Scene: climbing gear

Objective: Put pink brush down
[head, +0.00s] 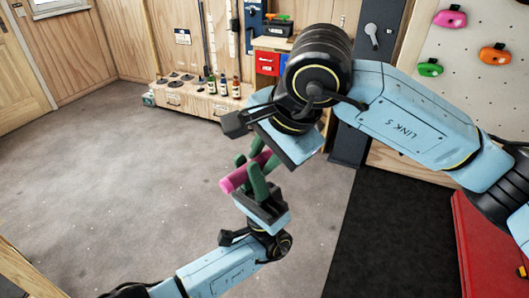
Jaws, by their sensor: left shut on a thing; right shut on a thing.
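The pink brush (235,180) shows in the head view as a short pink cylinder, held tilted in the air in the middle of the picture. My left gripper (258,180) comes up from below, and its green fingers are shut on the brush. My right gripper (257,152) reaches down from above right, and its green fingers close on the same brush near its upper right end. The fingers of both grippers hide part of the brush. Its bristles cannot be made out.
A low wooden bench (193,100) with several bottles stands at the back wall. A black mat (375,235) and a red pad (492,245) lie at the right, below a climbing wall (460,50) with colored holds. The grey floor (110,170) at the left is clear.

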